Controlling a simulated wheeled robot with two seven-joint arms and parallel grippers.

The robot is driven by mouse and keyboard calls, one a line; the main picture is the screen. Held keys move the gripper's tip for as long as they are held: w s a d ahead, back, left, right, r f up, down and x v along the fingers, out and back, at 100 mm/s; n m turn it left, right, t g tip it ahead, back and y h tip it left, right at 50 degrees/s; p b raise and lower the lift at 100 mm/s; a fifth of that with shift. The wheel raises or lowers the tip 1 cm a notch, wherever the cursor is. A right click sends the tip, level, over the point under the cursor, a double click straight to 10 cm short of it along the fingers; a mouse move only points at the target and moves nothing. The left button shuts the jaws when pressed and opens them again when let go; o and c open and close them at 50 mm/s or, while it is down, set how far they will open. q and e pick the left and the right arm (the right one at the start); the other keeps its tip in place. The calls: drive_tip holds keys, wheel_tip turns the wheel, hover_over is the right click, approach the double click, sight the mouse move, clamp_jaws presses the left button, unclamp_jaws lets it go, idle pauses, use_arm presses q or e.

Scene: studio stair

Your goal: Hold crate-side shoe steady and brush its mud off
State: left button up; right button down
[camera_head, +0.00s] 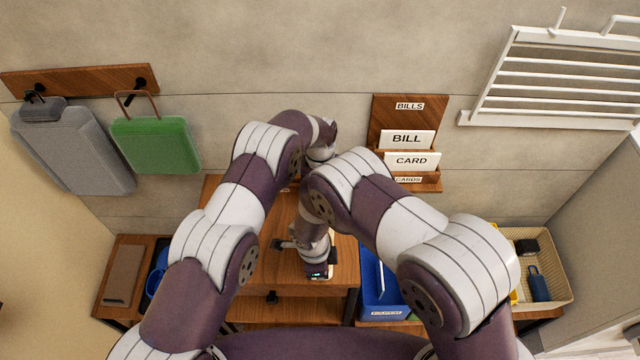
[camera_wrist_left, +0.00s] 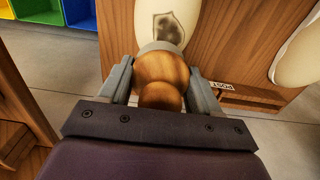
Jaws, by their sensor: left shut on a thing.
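In the left wrist view my left gripper (camera_wrist_left: 160,80) is shut on a brown rounded wooden handle (camera_wrist_left: 162,72), which looks like the brush. A pale grey collar shows at its far end. Just beyond it is a white shoe (camera_wrist_left: 152,12) with a dark grey-brown mud patch; whether the brush touches it is unclear. A second pale shoe (camera_wrist_left: 300,48) is at the right edge. In the head view my left arm reaches toward the back wall, its fingers hidden. My right wrist (camera_head: 318,268) hangs over the wooden bench (camera_head: 275,266); its fingers are not clear.
A blue bin (camera_head: 372,300) stands right of the bench, and a cream basket (camera_head: 562,270) with small items is farther right. Letter holders (camera_head: 382,108) hang on the back wall. A green bag (camera_head: 155,145) and grey bag (camera_head: 75,150) hang at left.

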use_arm(q)
drive_tip(key=shift+f, duration=0.85)
drive_tip(key=shift+s+a, duration=0.1)
drive_tip(key=shift+s, duration=3.45)
drive_tip(key=shift+w+r, duration=0.15)
drive_tip(key=shift+w, duration=0.85)
drive_tip(key=shift+w+r, duration=0.15)
drive_tip(key=shift+w, duration=2.4)
drive_tip(key=shift+r, duration=3)
